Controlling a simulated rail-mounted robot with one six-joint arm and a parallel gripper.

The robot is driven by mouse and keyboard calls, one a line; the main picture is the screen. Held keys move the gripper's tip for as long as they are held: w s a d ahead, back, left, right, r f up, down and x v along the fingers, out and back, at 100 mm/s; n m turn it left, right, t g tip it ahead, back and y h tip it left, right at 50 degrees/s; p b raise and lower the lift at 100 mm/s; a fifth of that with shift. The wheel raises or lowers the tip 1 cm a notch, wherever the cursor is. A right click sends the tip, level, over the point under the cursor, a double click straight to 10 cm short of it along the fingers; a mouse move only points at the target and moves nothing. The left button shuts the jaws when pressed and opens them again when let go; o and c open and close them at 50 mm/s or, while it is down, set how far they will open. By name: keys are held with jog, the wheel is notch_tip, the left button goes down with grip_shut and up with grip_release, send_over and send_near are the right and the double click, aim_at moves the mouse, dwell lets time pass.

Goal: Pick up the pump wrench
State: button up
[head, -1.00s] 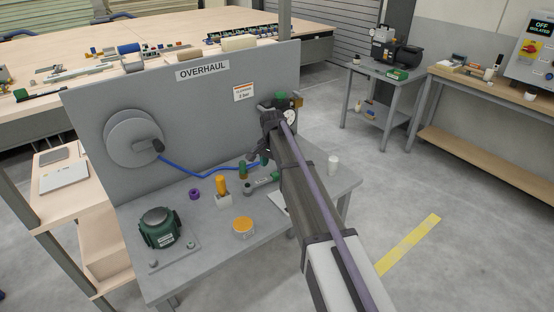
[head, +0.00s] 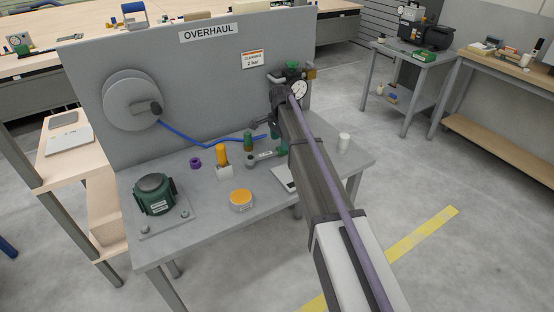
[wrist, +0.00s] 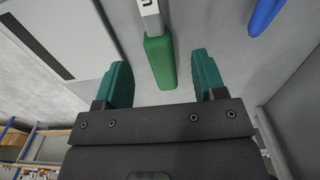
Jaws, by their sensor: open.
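The pump wrench has a grey, labelled shaft and a green handle (wrist: 160,62). In the head view the wrench (head: 262,157) lies on the grey bench, its ringed grey end to the left; my arm partly covers the other end. In the wrist view my gripper (wrist: 160,72) is open, with one teal finger on each side of the green handle and a visible gap on both sides. The handle's end lies between the fingers, and the shaft runs out of the top of the picture. Contact with the handle does not show.
A grey panel with a hose reel (head: 132,99) stands behind. A blue hose (head: 205,141) runs towards my gripper. An orange-topped bottle (head: 222,158), a purple ring (head: 195,163), an orange-lidded tin (head: 241,200), a green pump (head: 154,194) and a white cup (head: 343,142) stand on the bench.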

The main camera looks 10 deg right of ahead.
aim_at(273, 154)
notch_tip(273, 154, down, 5)
jog(key=b, duration=0.5)
jog(key=shift+f, duration=0.2)
jog(key=shift+r, duration=0.25)
jog(key=shift+c, duration=0.2)
grip_shut()
